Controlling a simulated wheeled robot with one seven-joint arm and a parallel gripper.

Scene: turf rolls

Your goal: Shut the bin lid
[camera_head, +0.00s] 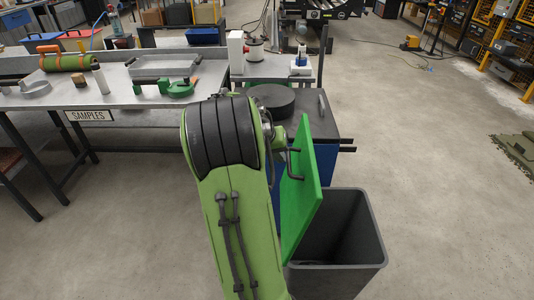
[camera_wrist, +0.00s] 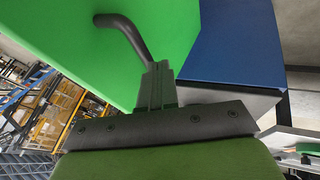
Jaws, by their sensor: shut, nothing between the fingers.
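The bin (camera_head: 360,240) is dark grey, and its inside shows. Its green lid (camera_head: 303,195) stands steeply raised at the bin's left side. A dark bent handle (camera_head: 294,165) is on the lid's left face. In the wrist view the green lid (camera_wrist: 75,45) fills the upper left, and the handle (camera_wrist: 122,30) runs down toward my gripper (camera_wrist: 158,75). My gripper is shut and empty, its fingertips close to the handle's lower end; I cannot tell whether they touch. In the head view my arm hides most of my gripper.
A blue cabinet (camera_wrist: 240,45) is close on the right in the wrist view. A grey workbench with a SAMPLES label (camera_head: 89,115) stands at the left, holding rolls and tools. A dark disc (camera_head: 270,99) lies on the cart behind the lid. The floor right of the bin is clear.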

